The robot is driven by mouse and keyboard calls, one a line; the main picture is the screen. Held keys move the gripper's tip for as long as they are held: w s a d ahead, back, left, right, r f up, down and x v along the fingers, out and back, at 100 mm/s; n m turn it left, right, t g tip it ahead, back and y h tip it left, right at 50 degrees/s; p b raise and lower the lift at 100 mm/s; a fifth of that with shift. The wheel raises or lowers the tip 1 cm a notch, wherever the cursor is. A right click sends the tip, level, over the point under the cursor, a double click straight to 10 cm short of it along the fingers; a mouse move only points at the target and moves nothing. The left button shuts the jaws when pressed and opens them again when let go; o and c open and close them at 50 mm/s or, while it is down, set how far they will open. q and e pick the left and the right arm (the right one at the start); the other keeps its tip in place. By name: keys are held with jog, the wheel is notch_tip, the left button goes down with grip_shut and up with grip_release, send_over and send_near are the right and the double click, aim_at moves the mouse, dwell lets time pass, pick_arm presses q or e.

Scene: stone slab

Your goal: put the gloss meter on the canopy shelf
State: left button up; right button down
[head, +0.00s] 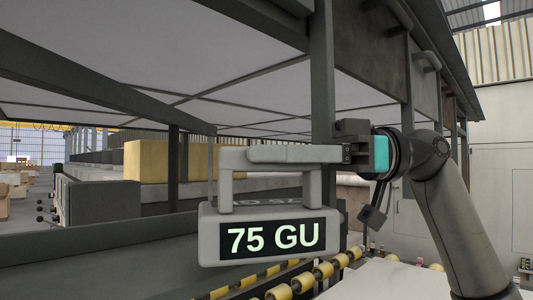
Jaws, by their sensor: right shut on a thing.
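The gloss meter (272,238) is a grey box with a lit display reading "75 GU" and an upright loop handle on top. It hangs upright in the air in the middle of the head view. My right gripper (275,154) comes in from the right and is shut on the top bar of the handle. A large dark-framed canopy (200,62) with a pale panelled underside spans overhead, above the meter. I cannot pick out a separate shelf on it with certainty. My left gripper is not in view.
Dark posts (321,75) hold up the canopy, one close behind my right gripper. A row of yellow and black rollers (322,270) runs below the meter. A tan block (147,161) stands behind to the left. A pale flat surface (390,282) lies at the lower right.

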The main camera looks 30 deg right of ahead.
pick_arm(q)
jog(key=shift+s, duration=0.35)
pick_arm(e)
jog(key=shift+s, duration=0.1)
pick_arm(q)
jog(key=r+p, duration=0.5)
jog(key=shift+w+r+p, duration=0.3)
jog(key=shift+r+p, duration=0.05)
pick_arm(e)
jog(key=f+x, duration=0.2)
jog(key=x, duration=2)
jog(key=shift+f, duration=0.25)
jog(key=c, duration=0.7)
grip_release()
jog(key=shift+o, duration=0.9)
jog(key=shift+f, duration=0.15)
